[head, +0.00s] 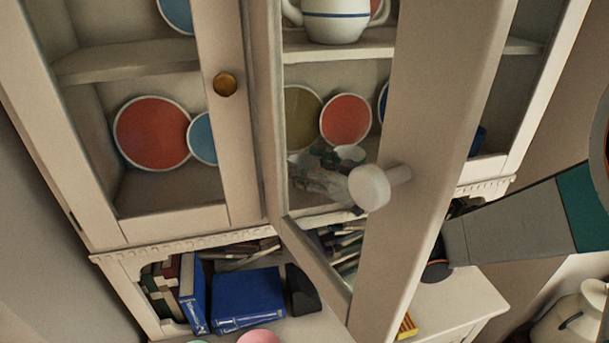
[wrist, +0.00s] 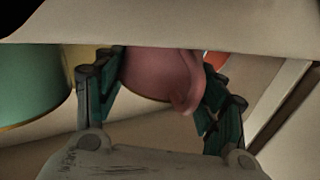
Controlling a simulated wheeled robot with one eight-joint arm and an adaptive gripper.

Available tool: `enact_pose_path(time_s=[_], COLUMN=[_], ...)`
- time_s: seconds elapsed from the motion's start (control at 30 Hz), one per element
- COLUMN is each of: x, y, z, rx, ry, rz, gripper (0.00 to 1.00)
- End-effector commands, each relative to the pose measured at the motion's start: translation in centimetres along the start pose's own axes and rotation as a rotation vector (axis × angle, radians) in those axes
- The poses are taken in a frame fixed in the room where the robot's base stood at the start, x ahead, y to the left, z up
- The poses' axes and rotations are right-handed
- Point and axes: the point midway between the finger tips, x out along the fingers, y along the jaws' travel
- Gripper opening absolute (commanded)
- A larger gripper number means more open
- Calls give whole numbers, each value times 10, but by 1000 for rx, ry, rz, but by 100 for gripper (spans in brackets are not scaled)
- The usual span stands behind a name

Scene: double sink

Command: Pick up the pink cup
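The pink cup (wrist: 160,72) is in the wrist view, between the two fingers of my gripper (wrist: 165,85). Its handle points towards the camera and lies close to the right finger. A pale beam hides its upper part. The left finger is close against the cup's left side; I cannot tell whether both fingers press on it. In the head view my arm passes behind the open cabinet door, and a grey and dark green shape seen through the glass looks like my gripper (head: 322,175). I cannot make out the pink cup there for certain.
The open glass door (head: 425,140) with its white knob (head: 369,187) stands in front of my arm. A green container (wrist: 35,85) stands left of the cup. Red plates (head: 152,133) and a white teapot (head: 335,20) are on the cabinet shelves. Blue books (head: 248,298) lie below.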

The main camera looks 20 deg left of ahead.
Motion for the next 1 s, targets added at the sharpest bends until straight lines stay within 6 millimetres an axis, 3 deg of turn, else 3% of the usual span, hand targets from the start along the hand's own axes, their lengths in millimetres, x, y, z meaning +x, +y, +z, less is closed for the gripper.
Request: enact_pose_path(time_s=[0.43, 0.8, 1.0], x=[-1, -4, -5], y=[0, 0, 0], z=[-8, -75, -96], rx=[0, 0, 0], ry=[0, 0, 0], rz=[0, 0, 0], gripper=[37, 37, 37])
